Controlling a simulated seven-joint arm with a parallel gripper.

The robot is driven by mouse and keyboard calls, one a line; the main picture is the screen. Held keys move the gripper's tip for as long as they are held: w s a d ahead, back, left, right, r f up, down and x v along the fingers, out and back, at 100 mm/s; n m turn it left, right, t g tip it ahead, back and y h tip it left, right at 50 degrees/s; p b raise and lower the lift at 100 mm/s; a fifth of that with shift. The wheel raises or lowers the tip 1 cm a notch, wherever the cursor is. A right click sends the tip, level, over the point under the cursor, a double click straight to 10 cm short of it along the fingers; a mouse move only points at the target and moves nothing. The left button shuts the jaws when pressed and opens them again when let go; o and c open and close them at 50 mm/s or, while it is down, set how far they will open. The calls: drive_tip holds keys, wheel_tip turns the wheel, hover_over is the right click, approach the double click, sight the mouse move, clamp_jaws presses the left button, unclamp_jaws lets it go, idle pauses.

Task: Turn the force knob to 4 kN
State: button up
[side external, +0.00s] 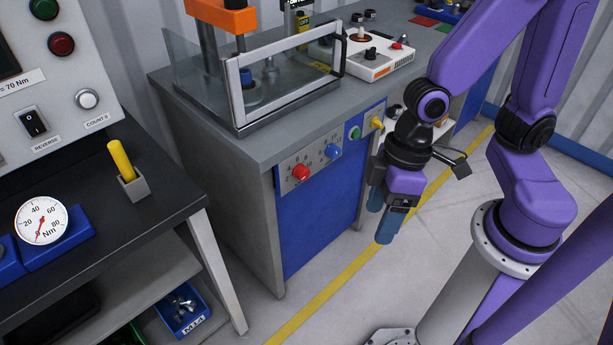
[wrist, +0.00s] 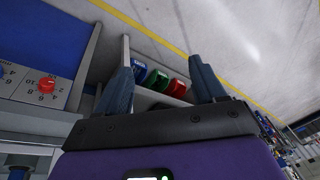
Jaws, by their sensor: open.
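Two dial knobs sit on a light panel on the front of the blue-sided press bench. The red knob (side external: 301,172) has a scale with numbers up to 10, and it also shows at the left of the wrist view (wrist: 47,85). The blue knob (side external: 333,151) is to its right, with its own scale. I cannot read a force label or tell the pointer settings. My gripper (side external: 382,213) is open and empty, pointing down, right of and lower than the knobs, apart from the bench. In the wrist view my gripper (wrist: 161,75) has nothing between its fingers.
A green button (side external: 354,132) and a yellow lever (side external: 376,122) are right of the knobs. A guarded press (side external: 285,85) stands on top. A dark table (side external: 150,215) with a gauge is at left. Coloured bins (wrist: 157,80) sit on a shelf. The floor before the bench is clear.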

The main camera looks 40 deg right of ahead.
drive_tip(key=w+a+f+m+t+y, duration=0.1)
drive_tip(key=w+a+f+m, duration=0.25)
drive_tip(key=a+f, duration=0.2)
drive_tip(key=m+t+h, duration=0.4)
drive_tip(key=t, duration=1.3)
approach(306, 176)
drive_tip(key=w, duration=0.9)
drive_tip(key=shift+w+r, duration=0.15)
drive_tip(key=shift+w, duration=0.2)
drive_tip(key=c, duration=1.1)
